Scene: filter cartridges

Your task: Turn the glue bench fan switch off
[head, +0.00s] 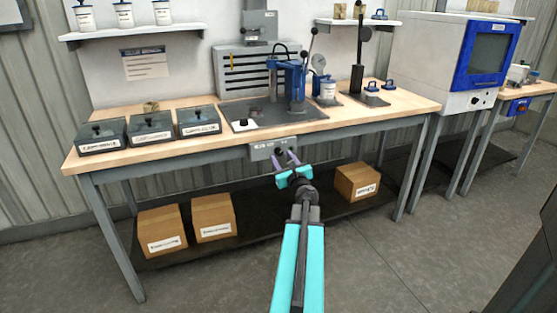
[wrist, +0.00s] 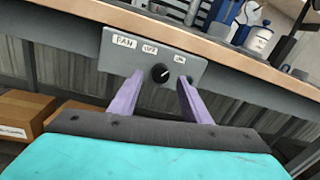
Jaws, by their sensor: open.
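The fan switch panel (head: 274,149) is a grey box under the front edge of the glue bench. In the wrist view the panel (wrist: 122,62) carries white labels reading FAN, OFF and ON. Its round black knob (wrist: 160,73) has a light pointer mark tilted toward upper right, on the ON label's side. A small dark green spot sits right of the knob, partly behind a finger. My gripper (head: 287,158) is open in front of the panel. In the wrist view its two purple fingers (wrist: 158,86) stand either side of the knob; I cannot tell if they touch the panel.
The bench top (head: 228,141) overhangs just above the panel and holds a blue press (head: 290,82) and several lidded trays (head: 152,131). Cardboard boxes (head: 212,218) sit on the low shelf, with another box (head: 357,183) to the right. The floor in front is clear.

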